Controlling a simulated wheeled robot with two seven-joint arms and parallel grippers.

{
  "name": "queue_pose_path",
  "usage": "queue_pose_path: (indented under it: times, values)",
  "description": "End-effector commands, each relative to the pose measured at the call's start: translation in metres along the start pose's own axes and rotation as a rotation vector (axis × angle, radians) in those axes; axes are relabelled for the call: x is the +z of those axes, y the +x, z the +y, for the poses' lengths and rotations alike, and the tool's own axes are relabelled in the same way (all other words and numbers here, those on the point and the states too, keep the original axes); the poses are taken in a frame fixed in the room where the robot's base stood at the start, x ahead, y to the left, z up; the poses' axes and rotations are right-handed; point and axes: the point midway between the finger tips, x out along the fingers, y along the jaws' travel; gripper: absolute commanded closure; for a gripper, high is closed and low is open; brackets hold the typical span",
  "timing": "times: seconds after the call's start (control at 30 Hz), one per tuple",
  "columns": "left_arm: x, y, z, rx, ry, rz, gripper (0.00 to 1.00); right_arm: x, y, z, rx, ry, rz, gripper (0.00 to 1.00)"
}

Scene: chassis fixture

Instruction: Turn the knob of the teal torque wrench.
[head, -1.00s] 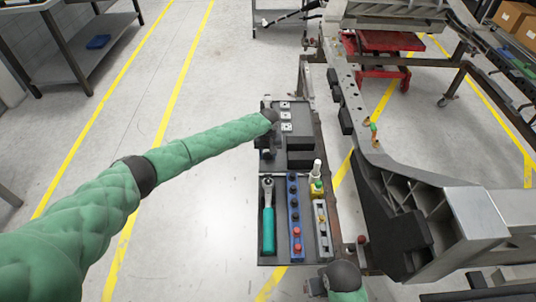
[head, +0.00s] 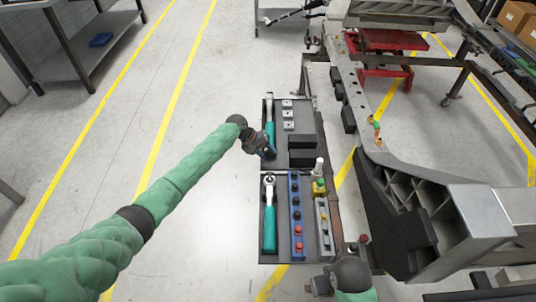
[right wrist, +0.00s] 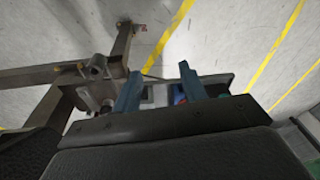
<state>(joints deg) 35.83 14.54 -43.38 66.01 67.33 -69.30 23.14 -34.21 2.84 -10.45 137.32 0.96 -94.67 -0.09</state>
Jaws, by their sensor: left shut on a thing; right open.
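A teal-handled wrench (head: 270,122) lies lengthwise in the upper section of the dark tray. My left gripper (head: 266,150) reaches in from the left and is shut on its near end, hiding the knob. A second teal-handled ratchet tool (head: 270,225) lies in the lower section, apart from the gripper. My right gripper (head: 322,285) is low in the head view beside the tray's near right corner. In the right wrist view its two blue fingers (right wrist: 160,88) stand apart with nothing between them.
A blue rail with knobs (head: 296,225) and a grey rail (head: 324,228) lie right of the ratchet. Black blocks (head: 302,150) sit near the wrench. The metal chassis frame (head: 415,175) stands close on the right. Floor left of the tray is clear.

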Motion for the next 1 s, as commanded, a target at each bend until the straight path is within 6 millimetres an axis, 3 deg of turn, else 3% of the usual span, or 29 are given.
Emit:
queue_pose_path:
  times: [0.2,0.67,0.7,0.8,1.0]
  values:
    - [0.0,0.001,-0.001,0.057,0.0,0.0,0.83,0.005,-0.021,-0.002,-0.003,0.001,0.0,0.58]
    - [0.0,0.0,-0.001,0.07,0.0,0.0,0.83,0.006,-0.024,-0.003,-0.006,0.0,0.0,0.58]
    - [0.0,0.0,-0.001,0.07,0.0,0.0,0.57,0.006,-0.024,-0.003,-0.006,0.001,0.0,0.58]
    - [0.0,0.0,-0.001,0.07,0.0,0.0,0.39,0.006,-0.024,-0.003,-0.007,0.001,-0.001,0.58]
    - [0.0,0.0,-0.001,0.07,0.0,-0.001,0.39,0.006,-0.023,-0.003,-0.007,0.001,-0.002,0.58]
